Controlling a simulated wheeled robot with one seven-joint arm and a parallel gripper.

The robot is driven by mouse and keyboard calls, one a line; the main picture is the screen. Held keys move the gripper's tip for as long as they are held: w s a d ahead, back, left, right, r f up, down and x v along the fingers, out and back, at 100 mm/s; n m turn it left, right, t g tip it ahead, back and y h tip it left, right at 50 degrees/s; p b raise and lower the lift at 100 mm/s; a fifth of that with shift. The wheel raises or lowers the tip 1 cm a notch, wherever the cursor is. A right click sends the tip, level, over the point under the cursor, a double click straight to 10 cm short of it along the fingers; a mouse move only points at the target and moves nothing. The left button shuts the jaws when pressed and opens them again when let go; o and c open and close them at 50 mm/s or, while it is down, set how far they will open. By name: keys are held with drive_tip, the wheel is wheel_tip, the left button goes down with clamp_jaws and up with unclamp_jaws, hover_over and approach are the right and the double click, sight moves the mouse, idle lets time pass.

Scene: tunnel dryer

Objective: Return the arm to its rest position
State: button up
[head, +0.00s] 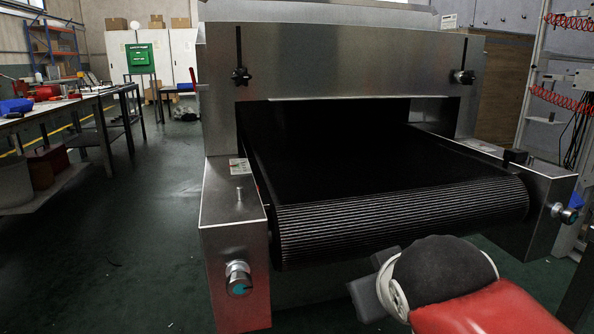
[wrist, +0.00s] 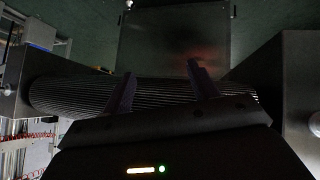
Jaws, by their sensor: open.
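My gripper (wrist: 160,88) shows in the wrist view with its two fingers apart and nothing between them. Behind the fingers in that view is the ribbed front roller end of the dryer's conveyor belt (wrist: 75,95). In the head view my arm comes in at the lower right, in front of the belt (head: 400,215); the fingers cannot be made out there. The steel tunnel dryer (head: 340,65) stands upright ahead, and its belt looks empty.
Side housings (head: 235,235) with knobs flank the belt close to my arm. A workbench (head: 50,110) with tools stands at the left. A ladder-like rack (head: 535,75) with red coiled hoses is at the right. The green floor (head: 140,240) between bench and dryer is clear.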

drive_tip(key=s+d+f+m+g+b, duration=0.15)
drive_tip(key=s+f, duration=0.25)
drive_tip(key=f, duration=0.4)
drive_tip(key=s+d+f+m+g+b, duration=0.15)
drive_tip(key=s+f, duration=0.25)
drive_tip(key=f, duration=0.4)
wheel_tip(320, 180, up, 14)
drive_tip(key=p, duration=1.4)
drive_tip(key=shift+w+g+y, duration=0.2)
drive_tip(key=shift+g+y, duration=0.1)
drive_tip(key=shift+g, duration=0.1)
drive_tip(key=shift+r, duration=0.1)
